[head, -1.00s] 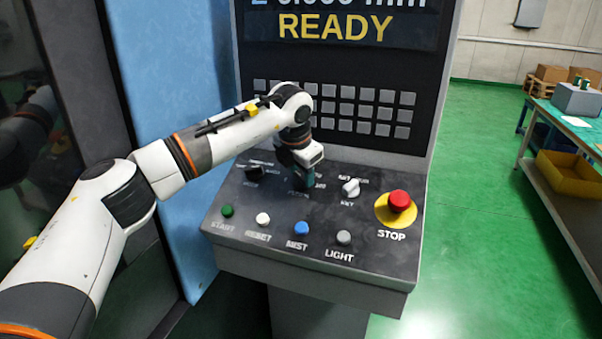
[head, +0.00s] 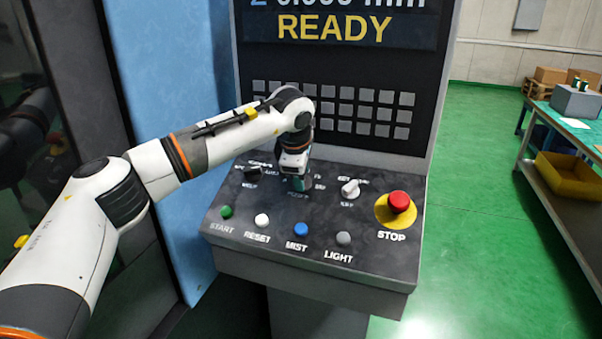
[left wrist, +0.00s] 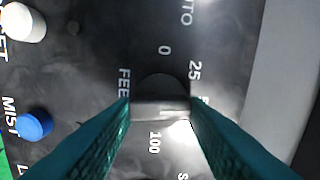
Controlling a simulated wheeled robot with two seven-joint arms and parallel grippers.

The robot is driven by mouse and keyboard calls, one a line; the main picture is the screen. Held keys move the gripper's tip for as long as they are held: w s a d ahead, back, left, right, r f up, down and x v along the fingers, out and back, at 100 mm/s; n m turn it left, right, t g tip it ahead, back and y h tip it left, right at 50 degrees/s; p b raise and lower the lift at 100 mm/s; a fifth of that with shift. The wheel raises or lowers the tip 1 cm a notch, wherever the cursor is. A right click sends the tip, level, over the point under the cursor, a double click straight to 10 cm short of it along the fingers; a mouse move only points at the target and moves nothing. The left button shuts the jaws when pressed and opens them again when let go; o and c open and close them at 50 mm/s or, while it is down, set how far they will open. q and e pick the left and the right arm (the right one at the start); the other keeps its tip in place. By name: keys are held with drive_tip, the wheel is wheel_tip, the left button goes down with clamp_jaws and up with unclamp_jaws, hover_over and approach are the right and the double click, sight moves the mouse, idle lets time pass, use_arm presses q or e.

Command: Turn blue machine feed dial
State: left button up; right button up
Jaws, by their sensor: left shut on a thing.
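The feed dial (left wrist: 160,108) is a dark round knob with a raised grey bar, on the black control panel (head: 265,210) of the machine with the light blue side. In the left wrist view the marks 0, 25 and 100 and part of the word FEED show around it. My left gripper (head: 299,186) points down at the panel, and its teal fingers, which also show in the left wrist view (left wrist: 161,106), are shut on the bar from both sides. In the head view the gripper hides the dial. My right gripper is not in view.
A black knob (head: 253,173) is left of the gripper and a white key switch (head: 350,189) right of it. The red stop button (head: 399,201) stands at the right. Green (head: 226,212), white (head: 262,220), blue (head: 301,229) and grey (head: 343,238) buttons line the front.

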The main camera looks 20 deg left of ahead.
use_arm(q)
drive_tip(key=m, duration=0.4)
drive_tip(key=shift+m, duration=0.3)
drive_tip(key=m, duration=0.5)
drive_tip(key=shift+s+p, duration=0.1)
drive_tip(key=shift+p, duration=0.3)
drive_tip(key=m, duration=0.5)
drive_tip(key=shift+a+p, duration=0.1)
drive_tip(key=shift+p, duration=0.25)
drive_tip(key=m, duration=0.4)
drive_tip(key=shift+f+h+p, duration=0.1)
drive_tip(key=shift+h+p, duration=0.2)
drive_tip(key=shift+p, duration=0.05)
drive_tip(key=shift+a+m, duration=0.1)
drive_tip(key=shift+m, duration=0.3)
drive_tip(key=o, duration=1)
drive_tip(key=shift+s, duration=0.1)
drive_tip(key=shift+t, duration=0.3)
